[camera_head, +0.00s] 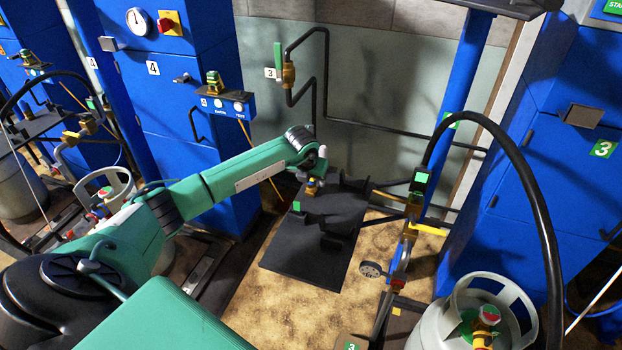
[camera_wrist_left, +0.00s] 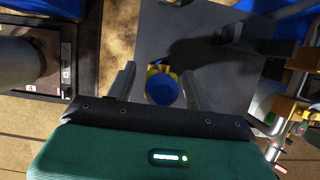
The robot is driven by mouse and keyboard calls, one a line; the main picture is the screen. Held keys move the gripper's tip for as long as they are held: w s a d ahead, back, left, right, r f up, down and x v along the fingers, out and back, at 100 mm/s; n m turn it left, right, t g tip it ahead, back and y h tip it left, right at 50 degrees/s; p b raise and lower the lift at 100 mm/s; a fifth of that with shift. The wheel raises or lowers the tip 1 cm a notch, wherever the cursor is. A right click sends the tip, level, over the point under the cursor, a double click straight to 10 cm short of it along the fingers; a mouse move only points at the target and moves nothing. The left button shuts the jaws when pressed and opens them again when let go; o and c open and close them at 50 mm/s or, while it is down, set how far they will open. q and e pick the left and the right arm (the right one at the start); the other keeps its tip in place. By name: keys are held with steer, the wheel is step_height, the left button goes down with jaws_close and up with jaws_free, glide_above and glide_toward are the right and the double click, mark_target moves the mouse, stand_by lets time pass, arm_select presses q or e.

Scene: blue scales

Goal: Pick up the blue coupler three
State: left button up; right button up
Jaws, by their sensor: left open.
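The blue coupler three, with a round blue top and yellow parts around it, shows in the left wrist view (camera_wrist_left: 161,89). In the head view the coupler (camera_head: 312,187) is small and partly covered, just under my left wrist at the dark stand. My left gripper (camera_head: 315,182) points down over the stand and is open. In the left wrist view its two grey fingers (camera_wrist_left: 159,92) are on either side of the coupler, with gaps visible. Whether they touch it lower down cannot be told. My right gripper is not in view.
A dark platform (camera_head: 305,266) lies beneath the gripper. To the right are a pipe stand with a gauge (camera_head: 371,269), a yellow handle (camera_head: 430,229), an arching black hose (camera_head: 541,215) and a grey gas cylinder (camera_head: 435,325). Blue cabinets (camera_head: 185,125) stand at the left.

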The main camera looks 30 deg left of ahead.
arm_select(q)
steer(key=c, duration=1.1)
steer(key=shift+r, duration=0.15)
